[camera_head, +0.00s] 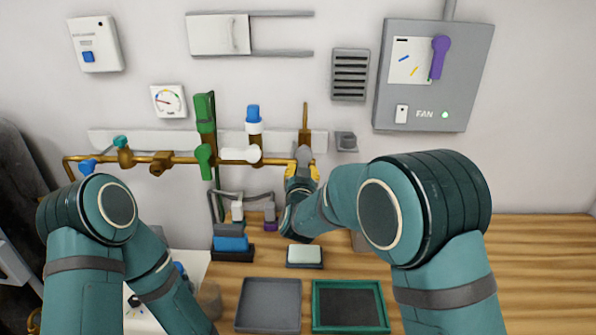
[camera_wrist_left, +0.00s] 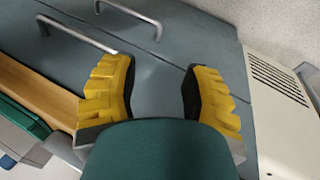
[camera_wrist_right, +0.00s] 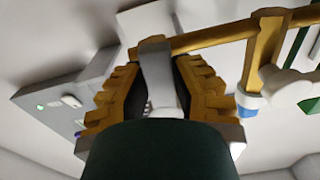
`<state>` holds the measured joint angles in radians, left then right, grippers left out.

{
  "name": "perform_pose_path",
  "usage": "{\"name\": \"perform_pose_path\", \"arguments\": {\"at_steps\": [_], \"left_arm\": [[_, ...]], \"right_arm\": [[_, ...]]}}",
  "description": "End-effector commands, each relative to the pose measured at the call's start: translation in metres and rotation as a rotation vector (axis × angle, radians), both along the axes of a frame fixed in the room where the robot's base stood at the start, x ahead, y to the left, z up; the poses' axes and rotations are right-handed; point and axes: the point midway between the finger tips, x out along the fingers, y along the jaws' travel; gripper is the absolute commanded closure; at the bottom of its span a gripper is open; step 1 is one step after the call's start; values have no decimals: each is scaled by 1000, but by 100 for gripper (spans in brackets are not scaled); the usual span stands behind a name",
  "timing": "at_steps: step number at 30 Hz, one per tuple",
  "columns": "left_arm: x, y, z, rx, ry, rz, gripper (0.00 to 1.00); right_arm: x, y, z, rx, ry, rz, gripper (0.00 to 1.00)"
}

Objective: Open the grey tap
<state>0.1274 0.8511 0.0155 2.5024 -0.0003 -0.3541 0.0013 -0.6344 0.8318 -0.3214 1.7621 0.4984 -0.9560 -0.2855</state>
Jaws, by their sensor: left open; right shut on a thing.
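The grey tap (camera_head: 303,153) sits at the right end of the brass pipe on the wall, below a short upright brass pipe. Its grey lever also shows in the right wrist view (camera_wrist_right: 155,65), between my yellow fingers. My right gripper (camera_head: 301,172) is shut on this lever from below; its fingers also show in the right wrist view (camera_wrist_right: 158,85). The palm end of the lever is partly hidden by the gripper. My left gripper (camera_wrist_left: 160,85) is open and empty in front of grey cabinet doors; its fingers are out of the head view.
Left along the pipe are a white tap (camera_head: 240,154), a green tap (camera_head: 204,155) and a blue tap (camera_head: 88,166). A grey fan box (camera_head: 455,75) is up right. A soap-like block (camera_head: 305,254), grey tray (camera_head: 268,305) and green-rimmed tray (camera_head: 317,308) occupy the wooden counter.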

Motion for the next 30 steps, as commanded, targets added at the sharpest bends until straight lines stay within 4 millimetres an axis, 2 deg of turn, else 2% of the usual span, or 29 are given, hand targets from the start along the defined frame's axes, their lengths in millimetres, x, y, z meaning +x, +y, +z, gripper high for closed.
{"name": "perform_pose_path", "arguments": {"at_steps": [9,24,25,27,30], "left_arm": [[-1,0,2,0,1,0,53],[-1,0,2,0,2,-1,53],[-1,0,2,0,2,-1,53],[-1,0,2,0,2,-1,53],[-1,0,2,0,2,-1,53]], "right_arm": [[1,-7,3,-108,-7,-4,100],[1,-8,3,-128,-8,-4,100],[1,-8,3,-127,-8,-4,70],[1,-8,3,-127,-7,-4,45],[1,-7,2,-127,-5,-3,44]]}}
